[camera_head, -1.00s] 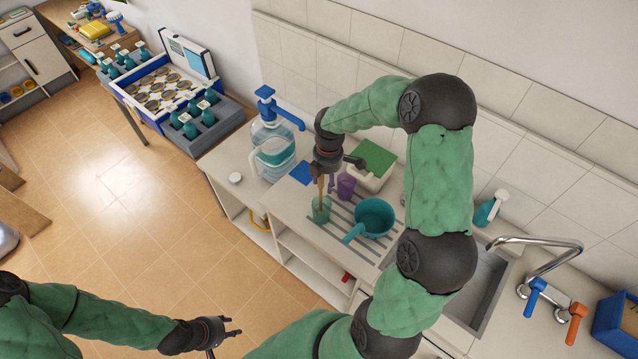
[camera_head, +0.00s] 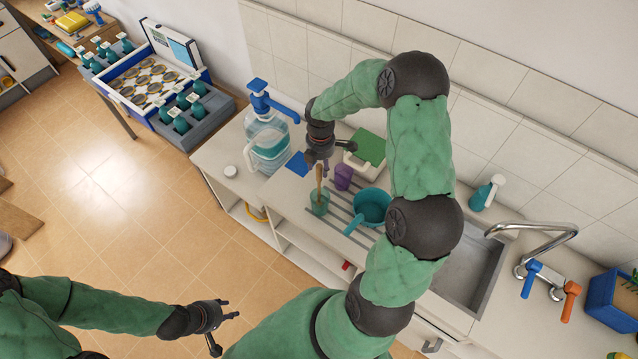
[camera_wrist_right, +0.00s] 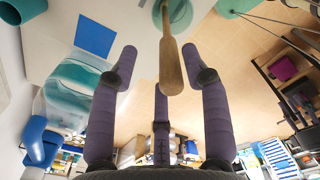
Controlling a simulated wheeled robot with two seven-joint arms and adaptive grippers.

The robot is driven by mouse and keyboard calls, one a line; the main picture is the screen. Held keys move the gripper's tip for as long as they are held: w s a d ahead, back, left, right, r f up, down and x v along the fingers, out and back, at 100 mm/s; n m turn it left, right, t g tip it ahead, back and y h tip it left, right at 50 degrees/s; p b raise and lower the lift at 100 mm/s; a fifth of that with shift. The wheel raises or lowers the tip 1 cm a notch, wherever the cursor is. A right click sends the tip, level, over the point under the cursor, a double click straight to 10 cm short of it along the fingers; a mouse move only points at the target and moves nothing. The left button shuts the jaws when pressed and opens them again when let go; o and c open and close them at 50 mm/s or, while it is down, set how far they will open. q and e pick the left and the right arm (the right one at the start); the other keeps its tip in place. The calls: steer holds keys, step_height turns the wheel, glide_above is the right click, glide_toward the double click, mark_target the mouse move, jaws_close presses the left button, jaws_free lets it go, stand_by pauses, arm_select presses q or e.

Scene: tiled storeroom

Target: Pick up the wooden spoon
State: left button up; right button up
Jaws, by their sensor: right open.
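The wooden spoon (camera_head: 319,178) stands handle-up in a translucent teal cup (camera_head: 319,203) on the counter. In the right wrist view the spoon (camera_wrist_right: 172,68) shows its flat pale-brown handle, with its lower end inside the cup (camera_wrist_right: 180,14). My right gripper (camera_head: 325,163) is above the cup at the handle's top. Its purple fingers (camera_wrist_right: 158,58) are spread open, with the handle between them and a visible gap on each side. My left gripper (camera_head: 228,318) is open and empty, low over the floor side, away from the counter.
A white container with a green lid (camera_head: 370,147) is behind. A water jug with blue pump (camera_head: 267,142) stands left, near a blue square (camera_head: 297,164). The sink (camera_head: 468,265) lies right.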

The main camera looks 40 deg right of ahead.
mark_target(319, 176)
steer(key=shift+w+f, duration=0.1)
steer(key=shift+f, duration=0.2)
steer(key=f, duration=0.3)
steer(key=f+p, duration=0.1)
steer(key=shift+s+a+f, duration=0.3)
steer(key=shift+s+a, duration=0.1)
steer(key=shift+w+f, duration=0.1)
steer(key=shift+f, duration=0.1)
jaws_close()
